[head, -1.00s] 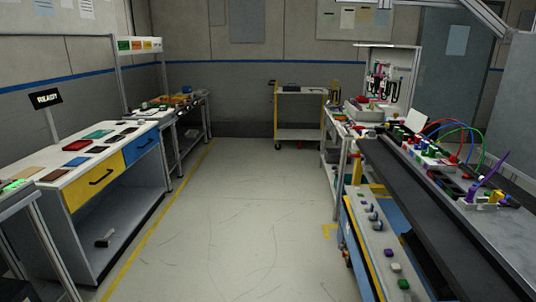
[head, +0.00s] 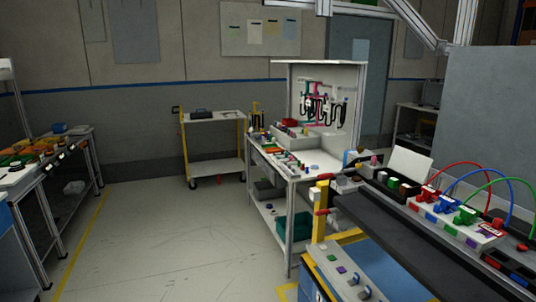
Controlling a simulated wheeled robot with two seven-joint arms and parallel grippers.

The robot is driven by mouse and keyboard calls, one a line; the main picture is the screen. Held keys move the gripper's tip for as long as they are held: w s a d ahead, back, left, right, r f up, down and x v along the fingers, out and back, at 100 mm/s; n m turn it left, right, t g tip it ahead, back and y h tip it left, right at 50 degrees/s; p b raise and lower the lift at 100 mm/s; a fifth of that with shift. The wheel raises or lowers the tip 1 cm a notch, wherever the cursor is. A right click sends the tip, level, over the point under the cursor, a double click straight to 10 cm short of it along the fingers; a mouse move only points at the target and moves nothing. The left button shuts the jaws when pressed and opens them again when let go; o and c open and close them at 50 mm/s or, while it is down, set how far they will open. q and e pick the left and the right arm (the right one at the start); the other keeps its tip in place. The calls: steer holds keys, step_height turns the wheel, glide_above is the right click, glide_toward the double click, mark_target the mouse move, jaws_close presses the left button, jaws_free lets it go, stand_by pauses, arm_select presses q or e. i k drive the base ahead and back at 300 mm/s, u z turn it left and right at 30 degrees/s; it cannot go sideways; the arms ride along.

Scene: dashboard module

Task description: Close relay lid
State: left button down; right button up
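No relay box or lid can be picked out with certainty. A white tilted panel (head: 410,163) stands up at the back of the right-hand station; I cannot tell whether it is a lid. Near it is a grey block with red, blue and green connectors (head: 453,220), with red, blue and green cables arching from it. A dark unit with small green and brown parts (head: 398,184) sits just below the panel. Neither of my grippers shows in the head view.
A dark conveyor-like rail (head: 410,245) runs along the right station, above a control panel with buttons (head: 340,268). A white workbench with a tool board (head: 318,95) and a yellow-framed cart (head: 213,150) stand behind. The floor (head: 170,245) at centre left is open.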

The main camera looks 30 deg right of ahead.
mark_target(417, 166)
steer(key=i, duration=1.95)
steer(key=z, duration=5.6)
